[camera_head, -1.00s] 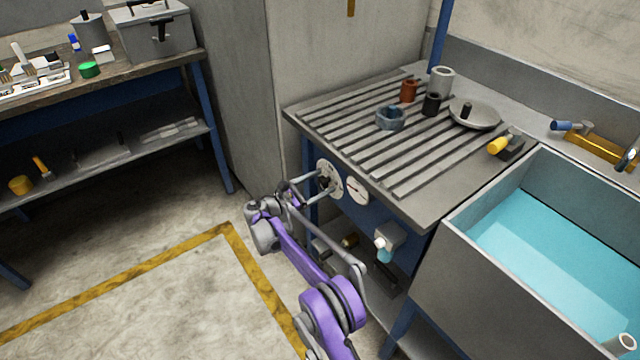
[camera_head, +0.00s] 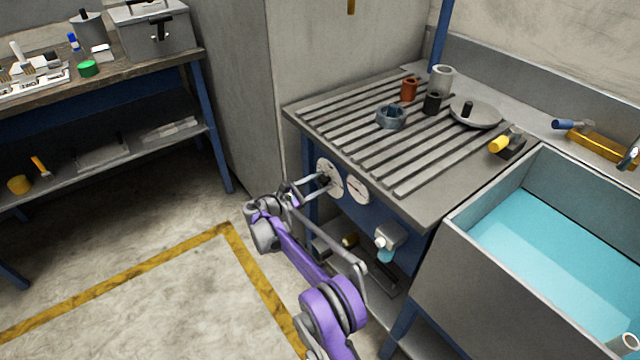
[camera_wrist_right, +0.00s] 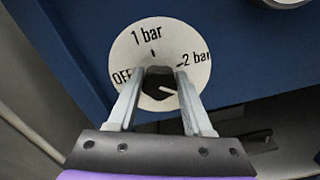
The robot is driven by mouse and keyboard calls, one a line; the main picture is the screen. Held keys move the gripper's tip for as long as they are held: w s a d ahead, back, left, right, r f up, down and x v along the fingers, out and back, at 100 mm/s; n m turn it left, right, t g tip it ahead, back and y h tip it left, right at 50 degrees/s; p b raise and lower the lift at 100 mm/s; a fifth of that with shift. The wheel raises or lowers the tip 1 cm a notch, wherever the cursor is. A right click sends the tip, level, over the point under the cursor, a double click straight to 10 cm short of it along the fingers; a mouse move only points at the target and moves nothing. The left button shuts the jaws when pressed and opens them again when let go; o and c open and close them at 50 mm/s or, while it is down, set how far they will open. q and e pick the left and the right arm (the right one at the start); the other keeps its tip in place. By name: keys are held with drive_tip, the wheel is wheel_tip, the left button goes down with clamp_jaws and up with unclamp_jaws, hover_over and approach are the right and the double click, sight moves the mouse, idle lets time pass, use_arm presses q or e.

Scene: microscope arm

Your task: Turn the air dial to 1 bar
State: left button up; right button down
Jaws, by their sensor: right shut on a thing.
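The air dial is a white disc (camera_head: 325,164) on the blue panel under the slatted worktop. In the right wrist view the disc (camera_wrist_right: 188,45) reads OFF at left, 1 bar at top and 2 bar at right. Its dark knob (camera_wrist_right: 157,82) sits at the centre, with a white mark on its right part slanting slightly down to the right, below the 2 bar tick. My right gripper (camera_head: 325,183) is shut on the knob, one finger on each side; it also shows in the right wrist view (camera_wrist_right: 158,84). My left gripper is out of view.
A second white round face (camera_head: 356,190) is right beside the dial. A grey fitting (camera_head: 389,236) sticks out of the panel lower right. The worktop edge (camera_head: 360,170) overhangs above. A water-filled sink (camera_head: 470,265) stands to the right. The floor at left is clear.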

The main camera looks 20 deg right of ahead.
drive_tip(key=m+b, duration=0.1)
drive_tip(key=m, duration=0.2)
drive_tip(key=shift+f, duration=0.1)
drive_tip(key=m+b, duration=0.1)
drive_tip(key=m, duration=0.3)
drive_tip(key=shift+s, duration=0.1)
drive_tip(key=m, duration=0.3)
drive_tip(key=shift+m+b, duration=0.3)
drive_tip(key=shift+f+m, duration=0.1)
drive_tip(key=shift+m, duration=1.8)
drive_tip(key=shift+c, duration=1.5)
unclamp_jaws()
drive_tip(key=shift+a, duration=0.1)
